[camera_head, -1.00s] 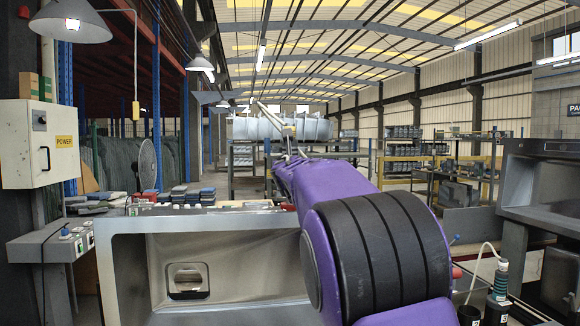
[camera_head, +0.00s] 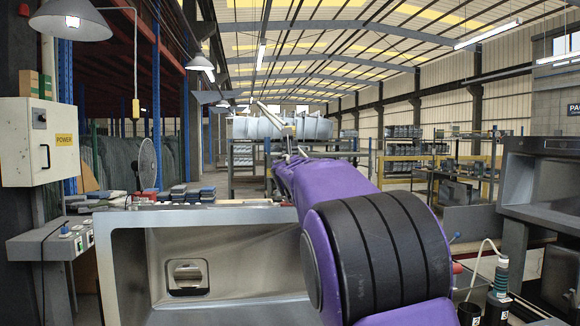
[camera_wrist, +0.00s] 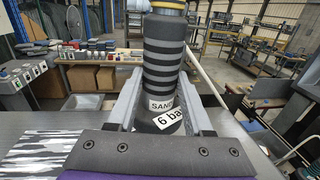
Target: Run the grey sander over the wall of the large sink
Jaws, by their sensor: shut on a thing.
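The large sink (camera_head: 108,245) stands in front of me in the head view, grey, with its open inside facing me. Its inner wall (camera_head: 245,255) shows a rounded square recess. In the wrist view, my gripper (camera_wrist: 160,88) is shut on the grey sander (camera_wrist: 163,50), a dark banded cylinder with "SAND" and "6 bar" labels. The sander stands upright between the two fingers, and its working end is hidden. In the head view my purple arm covers the sink's right part and hides gripper and sander. I cannot tell whether the sander touches the wall.
A corded tool (camera_head: 500,280) stands in a dark holder at the lower right, beside a grey machine (camera_head: 545,190). A control box (camera_head: 65,245) and a power cabinet (camera_head: 40,142) are at the left. Small coloured blocks (camera_head: 180,193) and a fan (camera_head: 147,163) are behind the sink.

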